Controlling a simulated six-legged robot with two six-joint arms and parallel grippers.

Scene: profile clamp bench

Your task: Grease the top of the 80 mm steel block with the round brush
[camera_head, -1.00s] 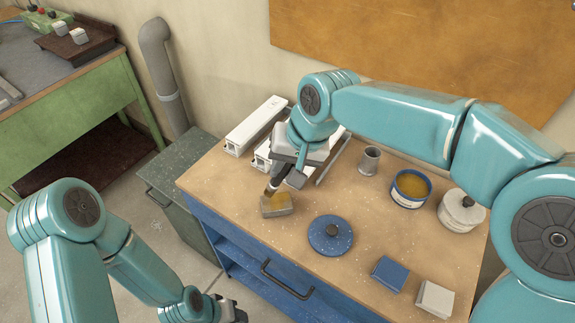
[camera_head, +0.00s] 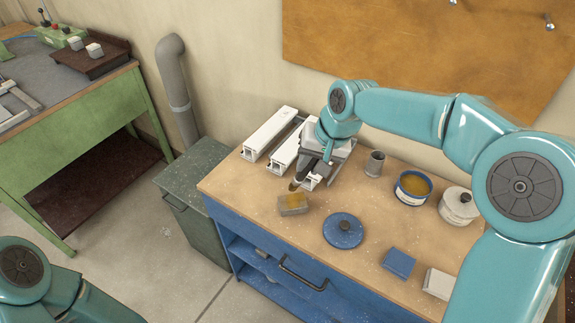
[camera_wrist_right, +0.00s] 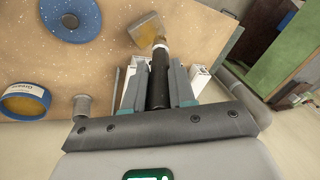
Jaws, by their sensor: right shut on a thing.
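The steel block (camera_head: 293,206) sits near the front left of the wooden bench top, its top covered with a yellowish-brown layer. It also shows in the right wrist view (camera_wrist_right: 143,36). My right gripper (camera_head: 312,172) is shut on the round brush (camera_wrist_right: 158,82), which has a black handle and points toward the block. The brush tip (camera_head: 294,185) is at the block's rear edge in the head view; I cannot tell whether it touches. An open blue tin of yellow grease (camera_head: 412,187) stands at the right. My left gripper is out of view; only my left arm shows.
White profiles (camera_head: 270,134) lie behind the block. A metal cup (camera_head: 373,163), a blue lid (camera_head: 343,230), a white tin (camera_head: 458,207), a blue block (camera_head: 398,263) and a pale block (camera_head: 438,283) stand to the right. A green bench (camera_head: 90,130) is at left.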

